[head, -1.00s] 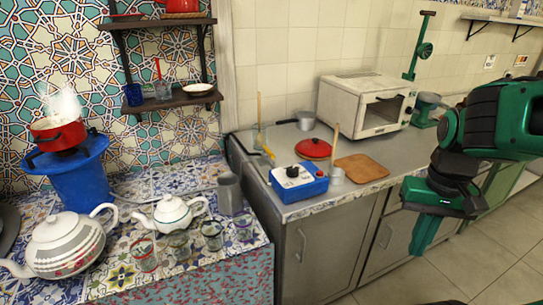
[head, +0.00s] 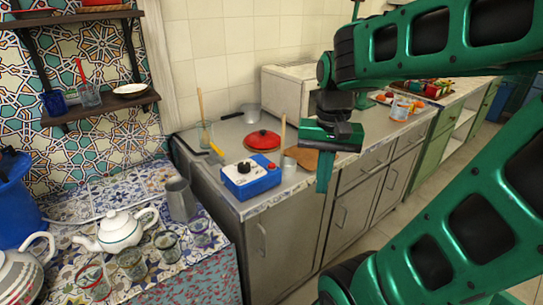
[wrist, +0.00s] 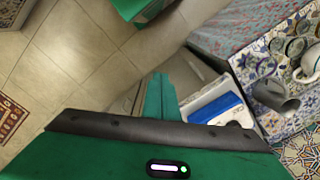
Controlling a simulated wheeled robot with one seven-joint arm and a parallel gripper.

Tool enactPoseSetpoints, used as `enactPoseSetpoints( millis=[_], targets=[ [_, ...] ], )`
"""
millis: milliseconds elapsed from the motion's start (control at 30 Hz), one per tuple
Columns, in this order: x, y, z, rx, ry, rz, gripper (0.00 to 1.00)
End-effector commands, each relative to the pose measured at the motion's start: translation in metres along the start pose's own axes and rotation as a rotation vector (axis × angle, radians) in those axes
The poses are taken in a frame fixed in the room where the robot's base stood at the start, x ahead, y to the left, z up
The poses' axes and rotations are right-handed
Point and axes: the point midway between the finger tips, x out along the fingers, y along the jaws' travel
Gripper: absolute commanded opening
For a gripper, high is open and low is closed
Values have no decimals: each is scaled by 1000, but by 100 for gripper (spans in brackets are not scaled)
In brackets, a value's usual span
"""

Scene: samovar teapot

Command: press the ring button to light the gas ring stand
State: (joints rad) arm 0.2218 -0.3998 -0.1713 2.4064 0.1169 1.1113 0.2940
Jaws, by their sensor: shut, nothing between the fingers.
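The control box (head: 250,182) is blue with a pale top and stands near the front left corner of the steel counter. Its top carries a black knob (head: 244,167) and a small red button (head: 271,167). My gripper (head: 323,188) is shut and empty, pointing down to the right of the box and apart from it. In the wrist view the shut fingers (wrist: 160,80) are left of the blue box (wrist: 215,108); its button is not clear there.
The teapot (head: 118,231), steel jug (head: 181,199) and several glasses crowd the tiled table at left.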

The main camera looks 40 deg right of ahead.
Motion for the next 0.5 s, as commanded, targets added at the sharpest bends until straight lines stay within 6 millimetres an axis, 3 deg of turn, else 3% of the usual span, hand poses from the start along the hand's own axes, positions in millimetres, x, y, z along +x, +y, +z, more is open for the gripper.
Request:
enactPoseSetpoints(
  millis=[100, 300, 500],
  targets=[
    [-30, -37, -50, 191, 5, -3, 0],
    [-65, -96, -121, 501, 6, -15, 0],
    [-81, -133, -161, 695, 3, -23, 0]
  ],
)
